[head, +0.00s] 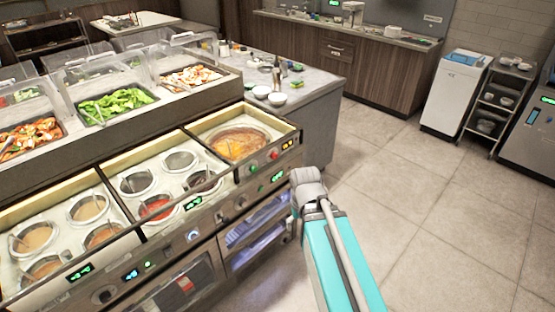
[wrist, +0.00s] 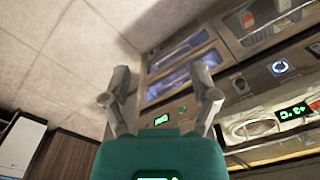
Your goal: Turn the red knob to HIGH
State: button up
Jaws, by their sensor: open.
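The red knob (head: 273,155) is small and sits on the front control panel (head: 240,190) of the sauce-well counter, near its right end, below the orange-brown well. Its pointer and any HIGH mark are too small to read. My gripper (wrist: 161,75) is open and empty in the wrist view, its two grey fingers spread wide. Behind them are the counter's lower front and the floor. I cannot make out the red knob in the wrist view. In the head view my arm reaches to just right of the panel's end; the fingers are not clearly visible there.
Sauce wells (head: 88,208) and glass-covered food trays (head: 115,103) lie left. White bowls (head: 277,99) stand on the counter behind. Tiled floor (head: 430,190) is clear at right.

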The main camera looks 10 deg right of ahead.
jog(key=w+a+f+n+t+y+b, duration=0.2)
jog(key=w+a+f+n+y+b, duration=0.15)
jog(key=w+f+b, duration=0.55)
jog(key=n+t+y+b, duration=0.4)
jog(key=t+y+b, duration=0.3)
jog(key=t+b, duration=0.85)
send_near(276, 158)
jog(key=s+d+r+g+b, duration=0.2)
jog(key=s+d+g+b, duration=0.1)
jog(key=shift+d+r+m, duration=0.15)
jog(key=shift+r+m, duration=0.05)
jog(key=shift+m, duration=0.05)
jog(key=shift+x, duration=6.9)
